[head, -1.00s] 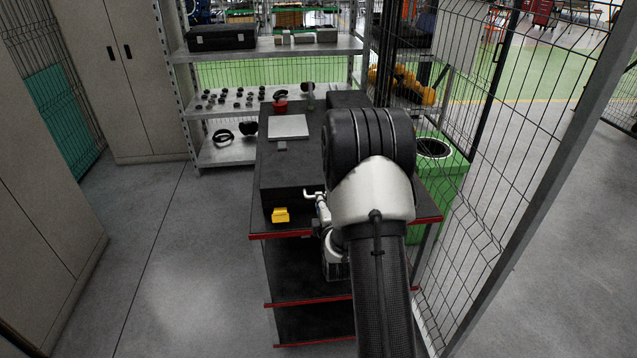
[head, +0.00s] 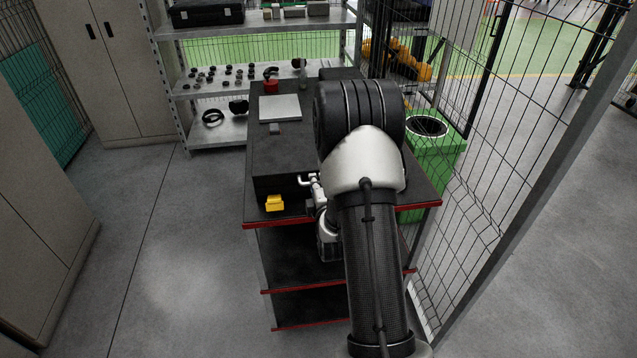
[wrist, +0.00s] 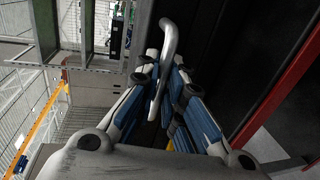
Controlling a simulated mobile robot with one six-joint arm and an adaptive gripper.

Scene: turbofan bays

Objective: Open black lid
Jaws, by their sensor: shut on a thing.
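A large black box with a flat black lid (head: 283,150) lies on a cart with red edges (head: 270,223). The lid looks level and closed in the head view. A pale bent handle (head: 304,181) sticks out at the box's front right, and it shows large in the wrist view (wrist: 169,38). My gripper (wrist: 163,75) is at this handle, with its blue-sided fingers on both sides of the bar, shut on it. In the head view my arm hides the right part of the box and most of the gripper.
A grey plate (head: 280,107) and a red object (head: 271,86) are on or near the lid. A yellow block (head: 274,203) is at the box's front. A green bin (head: 430,160) and a mesh fence (head: 480,200) stand close on the right. Floor is clear on the left.

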